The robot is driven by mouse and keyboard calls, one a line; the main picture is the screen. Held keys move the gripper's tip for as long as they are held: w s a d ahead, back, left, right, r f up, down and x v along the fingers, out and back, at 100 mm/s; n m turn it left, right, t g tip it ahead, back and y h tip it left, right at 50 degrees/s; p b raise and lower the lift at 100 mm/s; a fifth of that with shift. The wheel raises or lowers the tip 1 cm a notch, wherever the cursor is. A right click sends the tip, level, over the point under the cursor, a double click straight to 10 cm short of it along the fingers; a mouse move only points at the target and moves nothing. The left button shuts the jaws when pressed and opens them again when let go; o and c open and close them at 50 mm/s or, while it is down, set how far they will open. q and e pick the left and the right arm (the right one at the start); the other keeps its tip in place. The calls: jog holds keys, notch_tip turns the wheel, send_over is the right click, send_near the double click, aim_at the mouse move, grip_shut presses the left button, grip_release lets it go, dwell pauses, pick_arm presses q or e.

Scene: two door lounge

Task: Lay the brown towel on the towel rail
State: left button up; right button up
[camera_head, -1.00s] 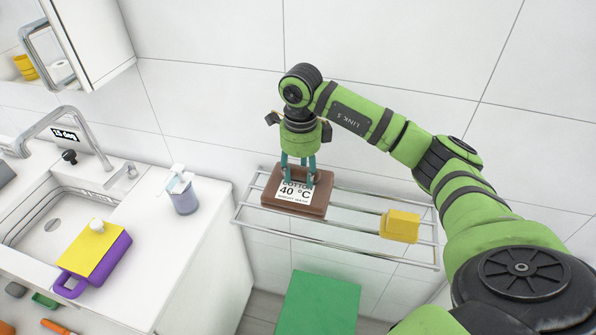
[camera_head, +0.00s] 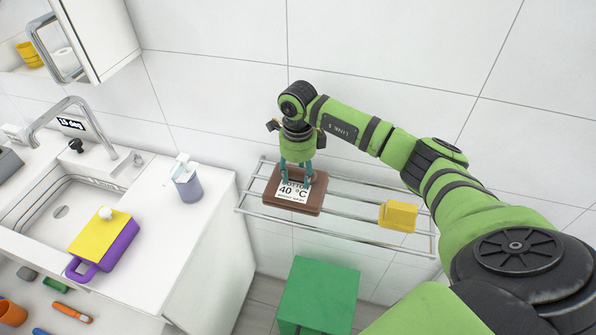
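The brown towel (camera_head: 310,204) is a folded flat block with a white label reading 40 °C. It lies on the left part of the towel rail (camera_head: 345,232), a rack of metal bars on the tiled wall. My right gripper (camera_head: 296,178) points down at the towel's top, its teal fingers at the far edge of the label. The fingers stand apart, but the label and angle hide whether they pinch the towel. My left gripper is out of view.
A yellow block (camera_head: 398,216) sits on the rail's right part. A green box (camera_head: 318,294) stands below. My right arm covers the right side.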

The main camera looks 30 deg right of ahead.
aim_at(297, 172)
jog(key=shift+o, duration=0.4)
jog(key=shift+r, duration=0.45)
notch_tip(297, 172, up, 12)
jog(key=b, duration=0.4)
jog(key=shift+f+b, duration=0.25)
jog(key=shift+b, duration=0.1)
